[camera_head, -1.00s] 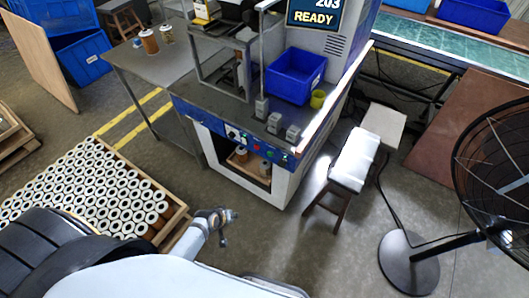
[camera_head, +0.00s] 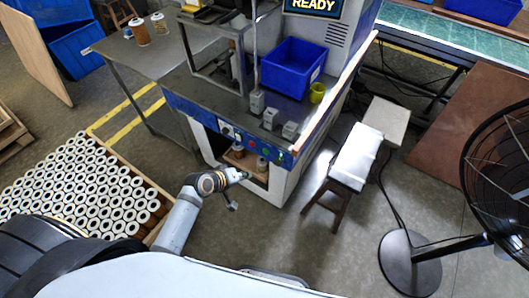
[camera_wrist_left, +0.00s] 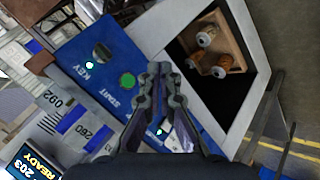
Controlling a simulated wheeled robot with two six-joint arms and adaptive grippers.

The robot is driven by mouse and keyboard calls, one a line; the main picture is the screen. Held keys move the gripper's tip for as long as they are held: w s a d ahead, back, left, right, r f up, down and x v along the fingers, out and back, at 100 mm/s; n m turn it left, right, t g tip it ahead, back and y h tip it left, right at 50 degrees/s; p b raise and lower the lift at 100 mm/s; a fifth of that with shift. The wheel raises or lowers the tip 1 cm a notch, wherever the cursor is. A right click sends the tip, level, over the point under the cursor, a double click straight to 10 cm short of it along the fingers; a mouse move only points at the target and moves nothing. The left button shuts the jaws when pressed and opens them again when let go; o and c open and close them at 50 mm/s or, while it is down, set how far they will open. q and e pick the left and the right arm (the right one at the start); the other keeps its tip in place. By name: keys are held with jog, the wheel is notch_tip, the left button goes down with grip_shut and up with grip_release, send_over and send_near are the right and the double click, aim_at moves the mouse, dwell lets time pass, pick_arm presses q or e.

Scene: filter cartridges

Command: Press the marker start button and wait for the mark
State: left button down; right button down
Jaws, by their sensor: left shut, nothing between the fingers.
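The marker machine has a blue control panel (camera_head: 205,117) on its front, and its display (camera_head: 314,5) reads READY. In the left wrist view the green start button (camera_wrist_left: 128,80) sits on the blue panel beside the word START, with a KEY switch (camera_wrist_left: 102,53) near it. My left gripper (camera_head: 241,178) is shut and empty, in front of the machine and below the panel in the head view. In the left wrist view its closed fingertips (camera_wrist_left: 160,68) appear just right of the button; I see no contact. My right gripper is not in view.
An open bay below the panel holds a wooden box (camera_wrist_left: 218,50) with several cartridges. A crate of cartridges (camera_head: 150,238) stands at left. A blue bin (camera_head: 292,68) sits on the machine top. A stool (camera_head: 355,160) and a fan (camera_head: 410,262) stand at right.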

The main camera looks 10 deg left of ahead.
aim_at(265, 152)
pick_arm(q)
jog(key=w+d+b, duration=0.3)
jog(key=w, duration=0.5)
jog(key=shift+w, duration=0.15)
dwell(1.3)
jog(key=shift+w+d, duration=0.1)
jog(key=shift+w, duration=0.2)
